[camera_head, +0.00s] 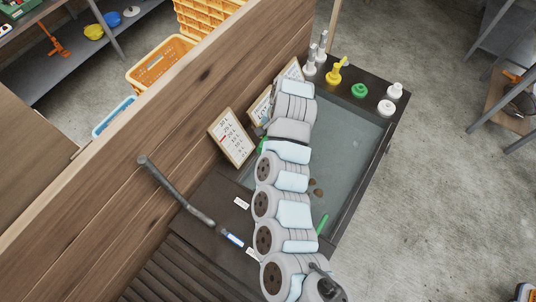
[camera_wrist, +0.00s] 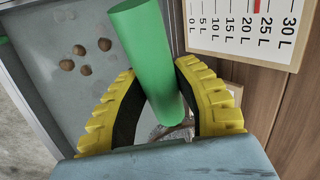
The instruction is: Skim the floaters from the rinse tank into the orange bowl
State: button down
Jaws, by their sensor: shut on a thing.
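The rinse tank (camera_head: 345,120) is a dark-rimmed basin of grey-green water under my arm. Brown floaters (camera_head: 316,188) show to the right of my arm; several round brown floaters (camera_wrist: 84,52) also show in the wrist view. My gripper (camera_wrist: 158,80) has yellow ribbed fingers and is shut on a green handle (camera_wrist: 143,40), which slants between them. A pale meshed part shows behind the handle, partly hidden by the fingers. A bit of green (camera_head: 263,145) shows beside my arm in the head view, where my arm hides the gripper. I cannot make out an orange bowl.
A volume chart (camera_head: 232,137) leans by the tank's left side, close to my gripper in the wrist view (camera_wrist: 245,25). A wooden wall (camera_head: 190,110) bounds the left. A green stick (camera_head: 322,224) lies near the front.

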jog(key=s+a+f+m+t+p, duration=0.1)
jog(key=s+a+f+m+p, duration=0.1)
jog(key=s+f+m+p, duration=0.45)
jog(key=shift+w+d+f+m+b, duration=0.9)
jog(key=shift+f+m+b, duration=1.45)
jog(key=shift+f+b, duration=4.8)
jog(key=shift+w+d+f+y+b, duration=0.55)
jog(key=shift+d+f+b, duration=1)
jog(key=shift+d, duration=5.6)
notch_tip(320, 180, up, 16)
jog(key=a+p, duration=0.1)
jog(key=p, duration=0.9)
jog(key=shift+r+t, duration=0.15)
jog(key=shift+t, duration=0.15)
jog(key=shift+a, duration=0.1)
